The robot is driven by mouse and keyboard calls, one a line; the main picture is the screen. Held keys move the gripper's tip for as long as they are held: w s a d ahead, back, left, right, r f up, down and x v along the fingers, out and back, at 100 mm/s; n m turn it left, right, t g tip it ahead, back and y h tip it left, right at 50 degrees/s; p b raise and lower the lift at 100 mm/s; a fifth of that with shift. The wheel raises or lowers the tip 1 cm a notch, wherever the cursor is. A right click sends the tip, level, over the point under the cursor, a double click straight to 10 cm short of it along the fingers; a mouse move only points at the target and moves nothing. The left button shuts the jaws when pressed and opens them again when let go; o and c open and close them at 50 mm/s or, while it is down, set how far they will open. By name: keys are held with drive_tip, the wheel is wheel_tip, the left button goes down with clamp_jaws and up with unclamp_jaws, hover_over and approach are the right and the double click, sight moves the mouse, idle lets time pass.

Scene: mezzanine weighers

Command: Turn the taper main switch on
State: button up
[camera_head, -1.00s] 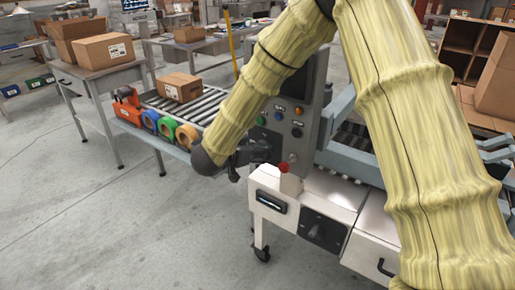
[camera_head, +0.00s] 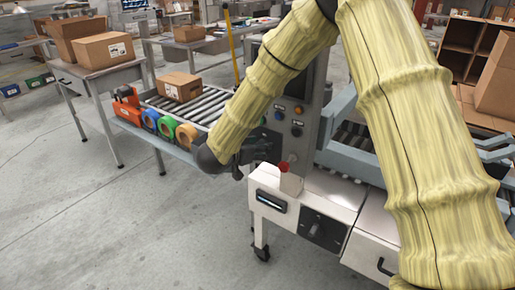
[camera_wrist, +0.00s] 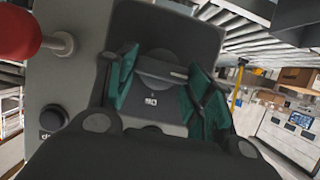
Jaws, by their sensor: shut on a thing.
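The main switch (camera_wrist: 162,68) shows in the wrist view as a dark round knob with a raised bar, on a dark plate with a small light label under it. My gripper (camera_wrist: 165,90) has its green-padded fingers on either side of the knob and is shut on it. The exact contact is partly hidden by the fingers and the dark gripper body. In the head view my gripper (camera_head: 258,150) is at the near left side of the taper's grey control column (camera_head: 325,95). The switch itself is hidden there.
A red knob (camera_wrist: 18,32) and a black button (camera_wrist: 52,118) are left of the switch. The taper's white body (camera_head: 320,190) stands below my gripper. A roller conveyor (camera_head: 205,103) with a carton (camera_head: 180,87) and tape rolls is at left. The floor at front left is clear.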

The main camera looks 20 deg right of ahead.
drive_tip(key=shift+f, duration=0.1)
drive_tip(key=m+t+b, duration=0.2)
drive_tip(key=m+b, duration=0.2)
drive_tip(key=b, duration=0.2)
drive_tip(key=f+m+t+y+b, duration=0.1)
drive_tip(key=m+t+b, duration=0.1)
drive_tip(key=m+b, duration=0.3)
drive_tip(key=s+d+m+t+b, duration=0.1)
drive_tip(key=m+t+b, duration=0.2)
drive_tip(key=b, duration=0.5)
drive_tip(key=shift+s+f+m+y, duration=0.1)
drive_tip(key=shift+f+m+y, duration=0.25)
drive_tip(key=shift+m, duration=0.35)
drive_tip(key=shift+r+b, duration=0.15)
drive_tip(key=shift+b, duration=0.2)
drive_tip(key=o, duration=1)
drive_tip(key=shift+a+r, duration=0.1)
